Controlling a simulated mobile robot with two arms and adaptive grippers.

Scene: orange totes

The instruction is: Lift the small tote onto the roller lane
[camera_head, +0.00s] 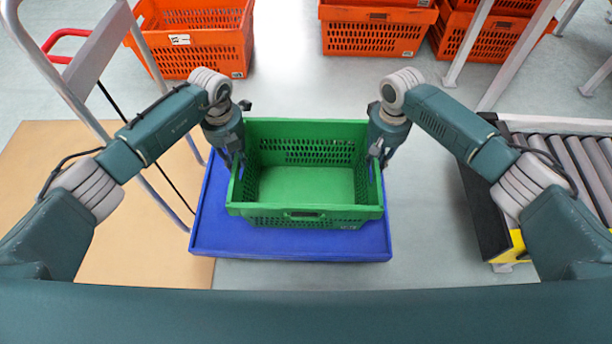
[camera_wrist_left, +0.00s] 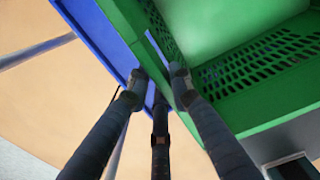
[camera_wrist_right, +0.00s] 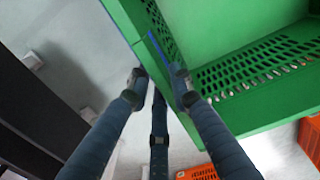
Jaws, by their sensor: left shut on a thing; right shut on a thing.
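The small tote is green and empty (camera_head: 305,213), upright over the blue platform (camera_head: 290,246) of a hand cart. I cannot tell whether its base touches the platform. My left gripper (camera_head: 235,158) is shut on the tote's left wall; the left wrist view shows its fingers (camera_wrist_left: 157,76) astride the green rim. My right gripper (camera_head: 380,157) is shut on the right wall, and its fingers (camera_wrist_right: 157,74) straddle the rim in the right wrist view. The roller lane (camera_head: 585,160) is at the right, partly hidden by my right arm.
Orange totes (camera_head: 195,40) stand on the floor at the back, with more (camera_head: 372,34) at the back centre and right. The cart's grey frame (camera_head: 92,45) rises at the left beside a tan floor area (camera_head: 165,245). Grey floor lies between the cart and the lane.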

